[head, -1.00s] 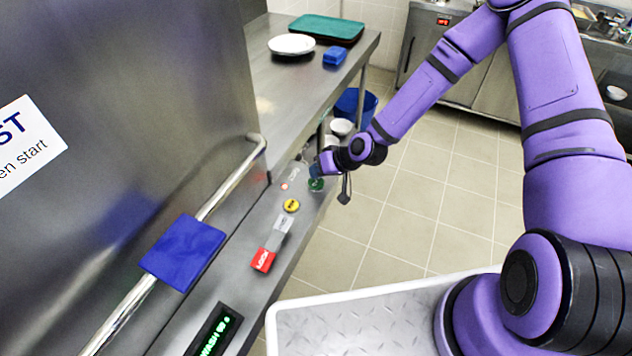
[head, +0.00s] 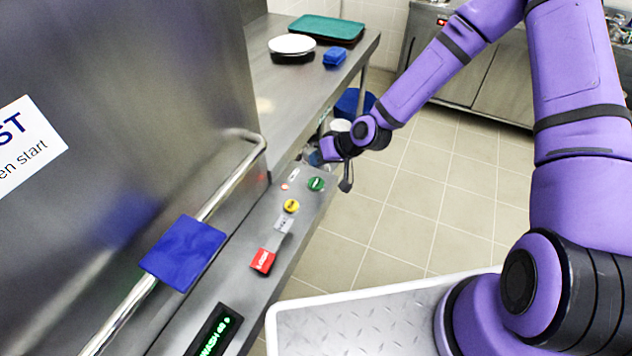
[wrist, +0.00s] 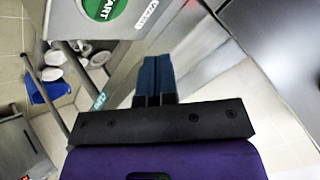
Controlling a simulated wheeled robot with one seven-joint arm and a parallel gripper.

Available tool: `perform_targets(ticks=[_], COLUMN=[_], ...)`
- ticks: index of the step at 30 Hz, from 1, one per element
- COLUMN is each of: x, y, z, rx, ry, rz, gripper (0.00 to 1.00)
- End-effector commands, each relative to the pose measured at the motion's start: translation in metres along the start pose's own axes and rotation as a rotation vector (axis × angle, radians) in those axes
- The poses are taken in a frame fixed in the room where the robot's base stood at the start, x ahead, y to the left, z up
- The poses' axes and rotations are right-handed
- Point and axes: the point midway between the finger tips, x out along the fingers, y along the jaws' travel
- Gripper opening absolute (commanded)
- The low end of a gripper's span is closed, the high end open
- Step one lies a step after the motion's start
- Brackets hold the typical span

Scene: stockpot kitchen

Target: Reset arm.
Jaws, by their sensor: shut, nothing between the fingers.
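My gripper (head: 312,157) is just beyond the far end of the steel control panel (head: 262,230), past the green button (head: 316,184), and apart from that button in the head view. In the wrist view my gripper (wrist: 157,62) has its two blue fingers together with nothing between them. The green START button (wrist: 104,8) shows at the top of the wrist view, to the left of the fingers.
The panel also carries a yellow button (head: 291,205), a red lock (head: 262,261) and a green-lit display (head: 213,332). A steel counter (head: 290,85) holds white plates (head: 292,44), a blue block (head: 334,56) and a green tray (head: 327,28). Open tiled floor (head: 400,215) lies right of the panel.

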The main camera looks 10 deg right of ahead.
Motion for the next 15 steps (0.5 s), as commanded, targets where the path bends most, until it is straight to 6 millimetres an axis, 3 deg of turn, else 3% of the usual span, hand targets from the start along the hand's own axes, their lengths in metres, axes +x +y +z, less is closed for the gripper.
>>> perform_targets(ticks=[10, 15], x=[-0.004, -0.027], y=[0.001, 0.005], z=[-0.002, -0.009], rx=[-0.01, -0.06], ry=[-0.008, -0.055], rz=[0.011, 0.076], gripper=[0.0, 0.0])
